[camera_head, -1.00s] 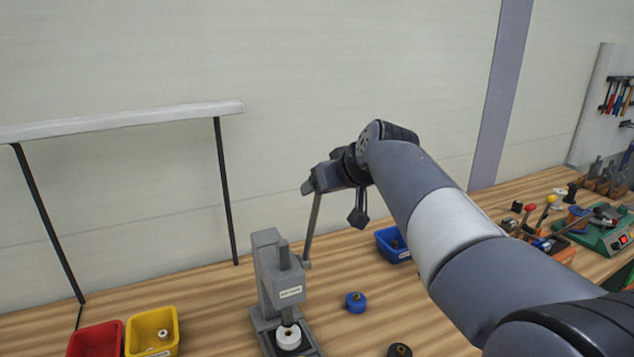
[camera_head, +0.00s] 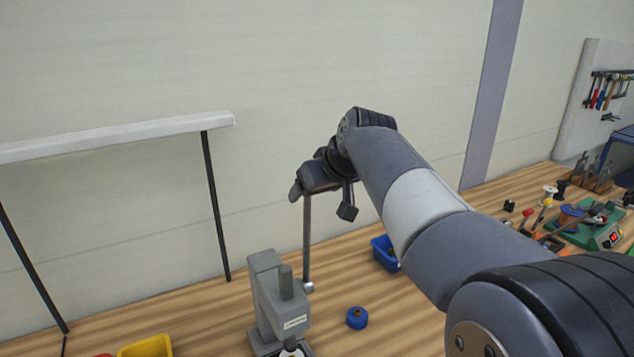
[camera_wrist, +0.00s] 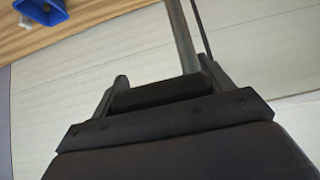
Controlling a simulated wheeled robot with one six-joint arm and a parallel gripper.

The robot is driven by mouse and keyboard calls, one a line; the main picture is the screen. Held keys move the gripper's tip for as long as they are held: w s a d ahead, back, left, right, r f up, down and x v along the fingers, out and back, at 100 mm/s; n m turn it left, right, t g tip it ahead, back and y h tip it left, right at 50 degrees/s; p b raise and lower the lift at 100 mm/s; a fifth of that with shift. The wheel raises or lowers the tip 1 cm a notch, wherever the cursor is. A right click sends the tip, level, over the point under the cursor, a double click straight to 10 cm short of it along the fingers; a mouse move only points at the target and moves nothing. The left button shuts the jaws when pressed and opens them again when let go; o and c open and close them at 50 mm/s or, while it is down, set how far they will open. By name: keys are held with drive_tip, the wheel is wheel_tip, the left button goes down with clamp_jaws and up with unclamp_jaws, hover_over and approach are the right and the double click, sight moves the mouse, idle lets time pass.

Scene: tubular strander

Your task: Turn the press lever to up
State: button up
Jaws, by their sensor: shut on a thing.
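The grey press (camera_head: 277,303) stands on the wooden bench in the head view, left of my arm. Its lever (camera_head: 307,240) is a thin grey rod that rises nearly upright from a pivot on the press's right side. My gripper (camera_head: 299,191) is shut on the lever's upper end, which its fingers hide. In the wrist view the lever (camera_wrist: 183,38) runs up from between the fingers of my gripper (camera_wrist: 163,88). The foot of the press is cut off by the lower edge of the head view.
A blue spool (camera_head: 357,318) and a blue bin (camera_head: 386,252) are right of the press. A yellow bin (camera_head: 146,347) is at the lower left. A dark-legged frame with a pale bar (camera_head: 120,136) stands behind. Tools and a green device (camera_head: 597,236) lie at the far right.

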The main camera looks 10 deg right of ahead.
drive_tip(key=shift+w+a+f+g+p, duration=0.15)
drive_tip(key=shift+w+f+g+p, duration=0.15)
drive_tip(key=shift+w, duration=0.1)
drive_tip(key=shift+w+a+f+g+p, duration=0.15)
drive_tip(key=shift+w+g+p, duration=0.15)
drive_tip(key=shift+w, duration=0.1)
drive_tip(key=shift+w+a+f+p, duration=0.2)
drive_tip(key=shift+w+p, duration=0.25)
drive_tip(key=shift+w, duration=0.15)
idle(1.0)
idle(0.4)
drive_tip(key=o, duration=1)
drive_tip(key=shift+o, duration=1.4)
drive_tip(key=shift+w+r, duration=0.1)
drive_tip(key=shift+w, duration=0.1)
drive_tip(key=shift+o, duration=0.6)
drive_tip(key=shift+s+r, duration=0.1)
drive_tip(key=shift+r, duration=0.05)
drive_tip(key=shift+r, duration=0.1)
drive_tip(key=b+v, duration=0.1)
drive_tip(key=v, duration=0.9)
drive_tip(key=shift+s+r+b, duration=0.15)
drive_tip(key=shift+r+b, duration=0.2)
